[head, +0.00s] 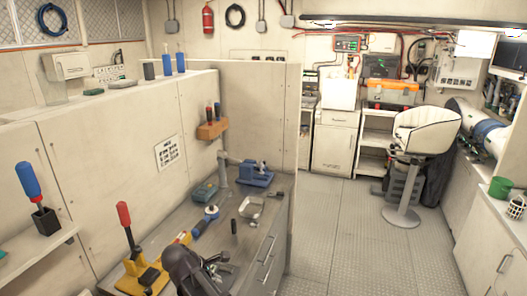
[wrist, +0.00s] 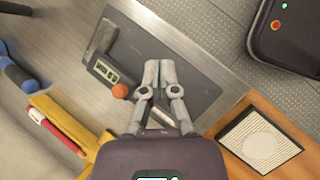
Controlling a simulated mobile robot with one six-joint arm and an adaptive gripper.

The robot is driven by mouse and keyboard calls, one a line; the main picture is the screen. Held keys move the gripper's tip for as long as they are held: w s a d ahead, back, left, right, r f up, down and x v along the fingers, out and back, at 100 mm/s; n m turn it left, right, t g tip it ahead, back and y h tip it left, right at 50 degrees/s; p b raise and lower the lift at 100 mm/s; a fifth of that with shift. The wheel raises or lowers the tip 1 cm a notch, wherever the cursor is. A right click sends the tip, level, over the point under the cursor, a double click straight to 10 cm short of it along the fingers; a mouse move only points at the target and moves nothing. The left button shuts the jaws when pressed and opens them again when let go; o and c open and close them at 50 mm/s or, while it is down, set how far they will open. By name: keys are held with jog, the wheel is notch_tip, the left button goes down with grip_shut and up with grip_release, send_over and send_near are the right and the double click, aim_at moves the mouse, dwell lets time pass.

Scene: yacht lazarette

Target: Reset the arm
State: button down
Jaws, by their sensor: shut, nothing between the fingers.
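My gripper (wrist: 158,75) is shut with its grey fingertips together and nothing between them. In the wrist view it hangs over a dark grey mat (wrist: 185,75) on the bench. In the head view my dark arm is at the bottom centre, and the gripper (head: 222,262) shows only small and partly hidden beside it. A small device with a digital display (wrist: 105,72) and an orange ball-like knob (wrist: 120,91) lie just left of the fingers.
The workbench (head: 225,235) carries a blue vise (head: 255,176), a metal tray (head: 251,207) and a yellow tool stand (head: 140,280) with a red-handled tool (head: 124,215). A panel wall (head: 130,140) stands behind it. The floor (head: 345,225) to the right is clear up to a white chair (head: 425,130).

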jog(key=s+d+f+m+g+y, duration=0.1)
jog(key=s+d+m+g+y, duration=0.1)
jog(key=d+m, duration=0.8)
jog(key=s+d+f+m+g+y, duration=0.2)
jog(key=d+m, duration=0.9)
jog(key=d, duration=1)
jog(key=shift+s+d+y, duration=0.15)
jog(key=shift+d+y, duration=0.05)
jog(key=shift+y, duration=0.4)
